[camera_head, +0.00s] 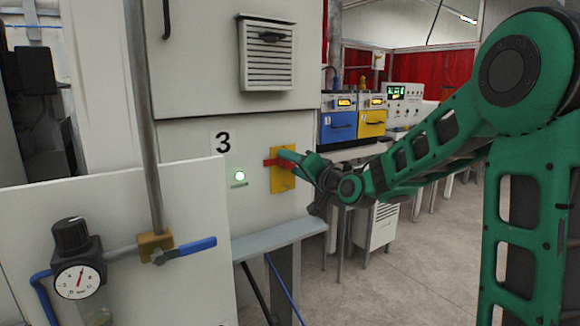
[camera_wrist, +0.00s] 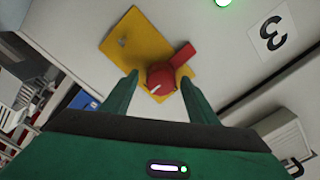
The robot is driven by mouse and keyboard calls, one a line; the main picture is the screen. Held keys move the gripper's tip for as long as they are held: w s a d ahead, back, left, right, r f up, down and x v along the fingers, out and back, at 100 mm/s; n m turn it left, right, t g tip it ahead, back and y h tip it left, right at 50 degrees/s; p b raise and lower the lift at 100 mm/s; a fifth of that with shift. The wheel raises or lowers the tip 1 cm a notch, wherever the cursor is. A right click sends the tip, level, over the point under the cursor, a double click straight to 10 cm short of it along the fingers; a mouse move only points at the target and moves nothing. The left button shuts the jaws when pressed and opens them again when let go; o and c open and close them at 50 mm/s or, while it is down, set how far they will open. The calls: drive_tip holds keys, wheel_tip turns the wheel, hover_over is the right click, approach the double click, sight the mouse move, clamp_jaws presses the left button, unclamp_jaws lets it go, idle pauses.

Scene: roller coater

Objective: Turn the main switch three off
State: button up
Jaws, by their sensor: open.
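Main switch three is a red rotary handle on a yellow plate (camera_head: 286,181), on the white cabinet panel below a black "3" label (camera_head: 223,142). In the head view the red handle (camera_head: 272,162) points left, level, and a green lamp (camera_head: 240,176) beside it is lit. In the wrist view the red knob (camera_wrist: 161,78) sits between the fingertips, its handle end reaching up and right; the yellow plate (camera_wrist: 148,47) is behind it. My gripper (camera_wrist: 158,84) is open around the knob. I cannot tell whether the fingers touch it.
A grey ledge (camera_head: 280,238) runs below the switch. A pressure gauge (camera_head: 78,281) and a blue-handled valve (camera_head: 188,247) stand on the front left. A vented box (camera_head: 267,53) is above. Blue (camera_head: 339,127) and yellow (camera_head: 372,123) machines stand behind my arm.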

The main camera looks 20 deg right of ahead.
drive_tip(key=shift+w+a, duration=0.25)
drive_tip(key=shift+w, duration=0.4)
drive_tip(key=c, duration=1.1)
drive_tip(key=shift+o, duration=0.3)
drive_tip(key=shift+d, duration=0.1)
